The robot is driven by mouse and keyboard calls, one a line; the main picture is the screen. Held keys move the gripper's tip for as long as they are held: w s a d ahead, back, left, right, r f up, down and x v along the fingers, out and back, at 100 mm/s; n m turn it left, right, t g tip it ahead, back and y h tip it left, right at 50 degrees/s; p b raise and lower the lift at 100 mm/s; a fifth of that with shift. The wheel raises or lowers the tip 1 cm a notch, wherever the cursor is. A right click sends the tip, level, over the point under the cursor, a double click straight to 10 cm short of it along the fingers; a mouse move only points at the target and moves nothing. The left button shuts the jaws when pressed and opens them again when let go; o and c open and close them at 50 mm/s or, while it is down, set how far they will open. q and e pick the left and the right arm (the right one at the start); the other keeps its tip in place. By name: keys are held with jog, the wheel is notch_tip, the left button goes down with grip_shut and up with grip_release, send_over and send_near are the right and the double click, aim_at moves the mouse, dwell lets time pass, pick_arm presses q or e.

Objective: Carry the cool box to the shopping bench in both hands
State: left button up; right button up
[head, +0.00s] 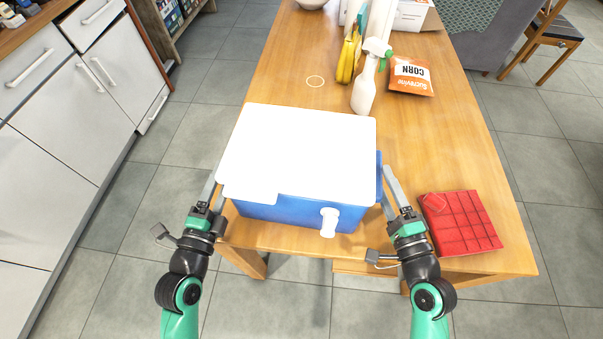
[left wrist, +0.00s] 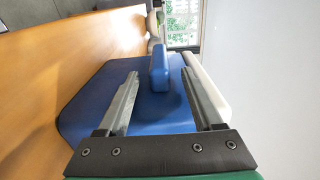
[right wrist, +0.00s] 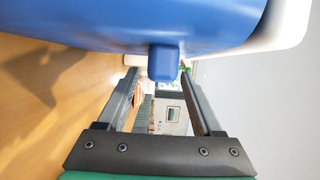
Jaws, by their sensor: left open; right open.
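The cool box (head: 297,152), with a blue body and white lid, sits on the near end of the wooden table. A white spout sticks out of its near side. My left gripper (head: 213,186) is open at its left side; in the left wrist view a blue side handle (left wrist: 159,68) shows between the fingertips. My right gripper (head: 387,186) is open at its right side; in the right wrist view the other blue handle (right wrist: 163,62) shows between the fingertips. Neither gripper is closed on a handle. I cannot identify the shopping bench for certain.
On the table (head: 283,85), a red gridded block (head: 461,222) lies right of my right gripper. A spray bottle (head: 365,92), bananas (head: 348,58) and an orange corn packet (head: 411,76) are behind the box. White drawer cabinets (head: 55,130) stand at left.

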pick_arm(q)
jog(key=w, duration=0.4)
jog(key=shift+d, duration=0.3)
pick_arm(e)
jog(key=x, duration=0.4)
pick_arm(q)
grip_shut()
pick_arm(e)
grip_shut()
dwell(0.4)
